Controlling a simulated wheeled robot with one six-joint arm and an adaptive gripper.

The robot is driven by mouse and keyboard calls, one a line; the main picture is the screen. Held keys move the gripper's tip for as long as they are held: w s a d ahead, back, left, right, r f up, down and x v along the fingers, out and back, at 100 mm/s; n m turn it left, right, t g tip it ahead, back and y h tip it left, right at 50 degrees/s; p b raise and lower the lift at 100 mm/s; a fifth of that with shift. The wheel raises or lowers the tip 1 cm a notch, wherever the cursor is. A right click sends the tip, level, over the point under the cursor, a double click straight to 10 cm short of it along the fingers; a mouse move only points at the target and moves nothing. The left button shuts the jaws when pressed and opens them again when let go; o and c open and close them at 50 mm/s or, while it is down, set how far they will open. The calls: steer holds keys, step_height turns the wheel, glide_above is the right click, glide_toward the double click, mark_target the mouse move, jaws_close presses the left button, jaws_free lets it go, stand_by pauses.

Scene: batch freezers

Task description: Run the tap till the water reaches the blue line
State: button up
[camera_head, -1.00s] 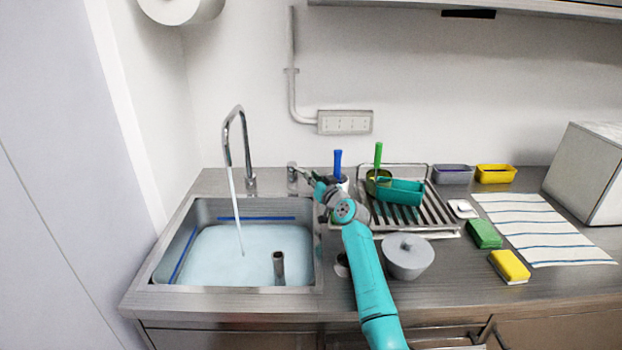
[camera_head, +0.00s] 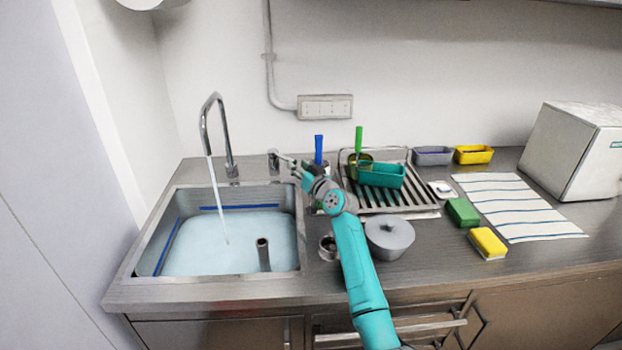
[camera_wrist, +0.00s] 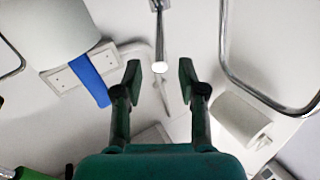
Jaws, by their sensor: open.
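The tap (camera_head: 216,135) runs a steady stream of water (camera_head: 214,200) into the steel sink (camera_head: 141,270). The pale blue water (camera_head: 200,250) covers the sink floor, its surface just below the blue line (camera_head: 240,208) on the back wall. The line continues down the left wall. The tap lever (camera_head: 274,160) stands right of the spout. My gripper (camera_head: 301,168) is at the lever's right end. In the wrist view my gripper (camera_wrist: 160,76) is open, with the lever (camera_wrist: 160,40) pointing between its fingers; contact is not visible.
A standing pipe (camera_head: 263,255) rises from the water. A blue-handled tool (camera_head: 319,150) and the drying rack (camera_head: 425,212) with a teal tray (camera_head: 382,174) are close to my gripper. A grey lidded pot (camera_head: 390,236) stands beside my arm. Sponges and a striped cloth (camera_head: 520,205) lie at right.

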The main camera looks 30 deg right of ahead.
steer(key=s, duration=0.9)
steer(key=shift+d, duration=0.1)
steer(key=shift+c, duration=0.3)
steer(key=c, duration=0.4)
steer(key=shift+w+a+f+n, duration=0.1)
steer(key=shift+w+a+n, duration=0.05)
steer(key=shift+a+n, duration=0.15)
jaws_close()
steer(key=w+a+n+h, duration=0.1)
steer(key=a+n, duration=0.3)
steer(key=n, duration=0.1)
steer(key=n+g+h, duration=0.1)
steer(key=n+h, duration=0.2)
steer(key=n, duration=0.7)
glide_toward(283, 157)
steer(key=shift+w+d+r, duration=0.1)
steer(key=shift+w+r, duration=0.05)
steer(key=shift+w, duration=0.55)
steer(key=shift+w+d+r, duration=0.1)
steer(key=shift+w+r, duration=0.05)
steer(key=shift+w, duration=0.55)
